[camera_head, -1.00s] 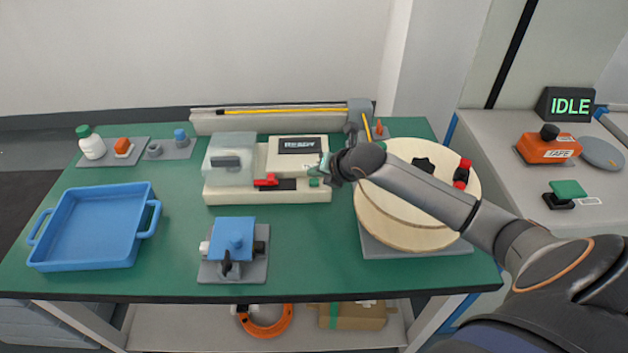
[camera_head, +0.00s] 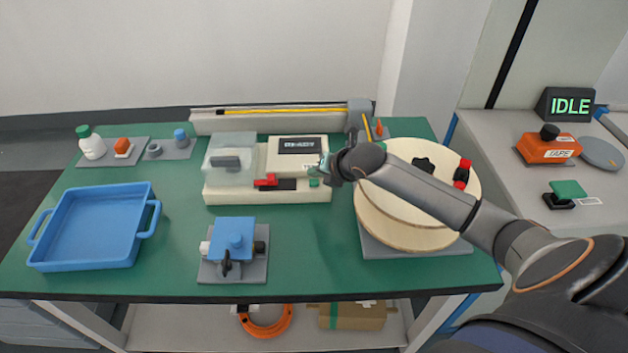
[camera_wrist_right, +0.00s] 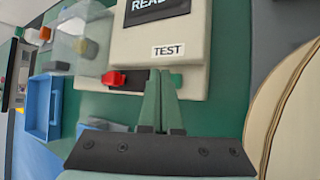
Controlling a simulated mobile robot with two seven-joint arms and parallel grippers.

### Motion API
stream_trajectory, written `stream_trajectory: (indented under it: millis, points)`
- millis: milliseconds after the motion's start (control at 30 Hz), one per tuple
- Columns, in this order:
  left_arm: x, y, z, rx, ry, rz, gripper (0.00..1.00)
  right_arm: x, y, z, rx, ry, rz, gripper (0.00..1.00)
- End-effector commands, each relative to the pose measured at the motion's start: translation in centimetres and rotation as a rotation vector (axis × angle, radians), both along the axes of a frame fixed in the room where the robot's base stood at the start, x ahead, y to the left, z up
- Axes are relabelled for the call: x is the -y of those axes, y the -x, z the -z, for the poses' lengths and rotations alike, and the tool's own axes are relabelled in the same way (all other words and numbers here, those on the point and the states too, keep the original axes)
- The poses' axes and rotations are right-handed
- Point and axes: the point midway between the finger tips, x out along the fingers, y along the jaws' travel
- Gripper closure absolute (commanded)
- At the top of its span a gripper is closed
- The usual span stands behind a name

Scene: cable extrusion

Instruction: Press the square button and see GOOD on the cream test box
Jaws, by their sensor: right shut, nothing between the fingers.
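The cream test box (camera_head: 284,158) stands at the back middle of the green table, and its dark display (camera_head: 297,143) seems to read READY. In the right wrist view the display (camera_wrist_right: 155,8) is cut off at the top, above a TEST label (camera_wrist_right: 168,50). A small green button (camera_head: 314,183) is on the box's front right part; in the wrist view it (camera_wrist_right: 177,80) is partly hidden behind my fingers. My right gripper (camera_head: 324,168) is shut and empty, its green fingertips (camera_wrist_right: 160,74) over the box by the label and button. I cannot tell if they touch. My left gripper is out of view.
A clear cover (camera_head: 228,150) and red lever (camera_head: 265,181) sit on the box's left part. A cream reel (camera_head: 410,215) stands right, under my forearm. A blue fixture (camera_head: 234,240) and blue tray (camera_head: 92,230) are in front and left. A side screen (camera_head: 570,105) reads IDLE.

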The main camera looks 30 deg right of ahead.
Motion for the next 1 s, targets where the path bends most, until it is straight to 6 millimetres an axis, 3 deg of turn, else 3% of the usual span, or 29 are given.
stream_trajectory:
  millis: [1000]
  points:
    - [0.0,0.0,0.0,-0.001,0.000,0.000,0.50,0.0,0.0,1.0,0.000,0.000,0.000,1.00]
